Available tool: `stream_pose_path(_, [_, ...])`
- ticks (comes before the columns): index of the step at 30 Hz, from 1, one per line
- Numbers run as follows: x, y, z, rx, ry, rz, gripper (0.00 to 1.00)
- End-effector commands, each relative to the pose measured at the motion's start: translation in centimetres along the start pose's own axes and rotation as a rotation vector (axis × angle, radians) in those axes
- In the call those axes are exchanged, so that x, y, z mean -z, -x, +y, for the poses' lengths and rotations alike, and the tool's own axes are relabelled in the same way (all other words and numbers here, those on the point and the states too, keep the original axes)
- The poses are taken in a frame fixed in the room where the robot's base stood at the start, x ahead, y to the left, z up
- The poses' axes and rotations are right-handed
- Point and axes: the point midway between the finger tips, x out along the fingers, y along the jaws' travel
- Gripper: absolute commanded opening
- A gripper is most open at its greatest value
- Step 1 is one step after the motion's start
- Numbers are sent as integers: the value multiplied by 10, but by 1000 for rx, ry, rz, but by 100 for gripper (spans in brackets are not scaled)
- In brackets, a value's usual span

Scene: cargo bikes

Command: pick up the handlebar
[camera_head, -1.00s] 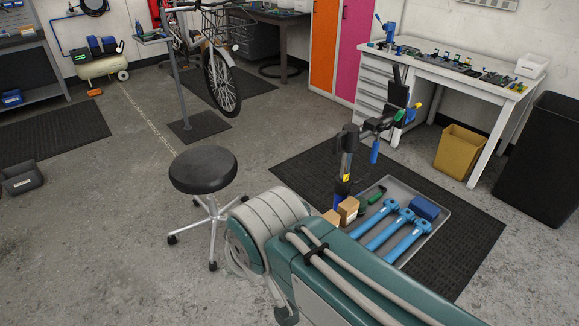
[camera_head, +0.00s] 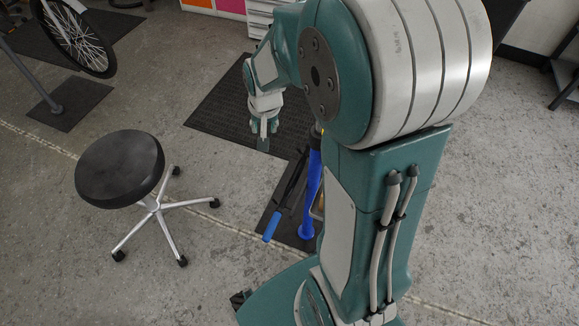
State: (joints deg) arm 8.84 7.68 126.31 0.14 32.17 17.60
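No handlebar can be made out for certain. A thin black bar with a blue grip (camera_head: 271,225) at its lower end slants beside a blue upright post (camera_head: 312,190); I cannot tell whether it is the handlebar. My gripper (camera_head: 264,138) points down over the dark floor mat, up and left of that bar and apart from its blue end. The fingers are small and close together in the picture, so whether they are open or shut is unclear. My arm's large teal and grey links hide much of the middle and right, including part of the post.
A black round stool (camera_head: 120,168) on a wheeled metal base stands at the left. A bicycle wheel (camera_head: 78,38) and a stand base (camera_head: 57,108) are at the upper left. White drawers (camera_head: 260,17) stand at the back. Grey floor between stool and mat is clear.

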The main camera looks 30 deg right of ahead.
Motion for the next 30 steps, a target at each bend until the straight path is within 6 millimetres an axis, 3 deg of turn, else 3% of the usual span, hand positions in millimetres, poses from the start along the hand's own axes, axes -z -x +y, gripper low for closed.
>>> stream_pose_path(1, [4,-22,4,-10,-31,-24,47])
stream_pose_path(9, [18,-133,32,-48,-198,-105,47])
stream_pose_path(18, [-8,-258,65,-100,-373,-187,47])
stream_pose_path(22, [-21,-291,76,-114,-421,-207,47])
stream_pose_path(30, [-32,-322,82,-120,-446,-216,47])
